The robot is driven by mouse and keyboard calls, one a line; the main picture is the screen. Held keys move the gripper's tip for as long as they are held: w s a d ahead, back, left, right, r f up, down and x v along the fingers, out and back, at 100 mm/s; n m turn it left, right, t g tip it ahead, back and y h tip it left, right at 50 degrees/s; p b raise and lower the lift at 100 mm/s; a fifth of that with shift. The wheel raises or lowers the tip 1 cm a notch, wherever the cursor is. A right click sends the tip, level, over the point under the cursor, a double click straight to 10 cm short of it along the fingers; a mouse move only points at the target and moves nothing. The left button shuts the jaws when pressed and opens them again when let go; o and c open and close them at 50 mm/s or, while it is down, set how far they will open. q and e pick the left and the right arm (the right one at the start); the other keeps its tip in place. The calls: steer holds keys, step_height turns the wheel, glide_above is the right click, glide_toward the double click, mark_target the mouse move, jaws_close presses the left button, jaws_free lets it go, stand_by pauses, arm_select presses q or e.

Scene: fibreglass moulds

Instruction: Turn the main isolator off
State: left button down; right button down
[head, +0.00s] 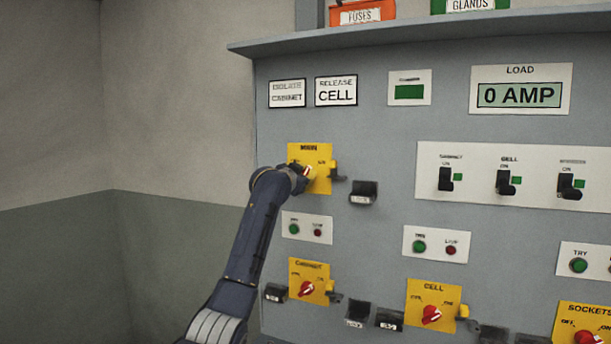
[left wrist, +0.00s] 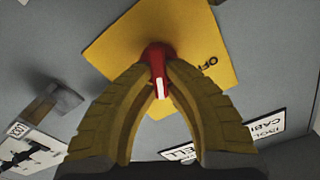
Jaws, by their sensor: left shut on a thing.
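The main isolator is a yellow plate (head: 317,158) headed MAIN on the grey cabinet, with a red rotary knob (head: 306,170) mostly covered by my gripper. In the left wrist view the red knob (left wrist: 157,54) sits on the yellow plate (left wrist: 190,28), and its white mark points toward the bottom of the picture. The word OFF is to the right of the knob there; any ON word is hidden. My left gripper (head: 304,174) is at the plate, its two ribbed fingers shut on the knob from both sides in the left wrist view (left wrist: 158,80). My right gripper is not in view.
A load display (head: 519,95) reads 0 AMP. A dark holder (head: 363,193) sticks out right of the main plate. Below are indicator lamps (head: 307,227) and the CABINET (head: 309,281) and CELL (head: 433,303) isolators. A ledge (head: 400,32) overhangs the panel.

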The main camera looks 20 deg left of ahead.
arm_select(q)
steer(key=n, duration=0.3)
steer(key=shift+a+n, duration=0.1)
steer(key=shift+n, duration=0.3)
steer(key=n, duration=0.3)
steer(key=shift+a+n, duration=0.15)
steer(key=shift+n, duration=0.15)
steer(key=n, duration=0.3)
steer(key=shift+a+n, duration=0.1)
steer(key=shift+n, duration=0.2)
steer(key=shift+a+n, duration=0.15)
steer(key=shift+n, duration=1.75)
steer(key=c, duration=1.4)
jaws_free()
steer(key=shift+s, duration=0.1)
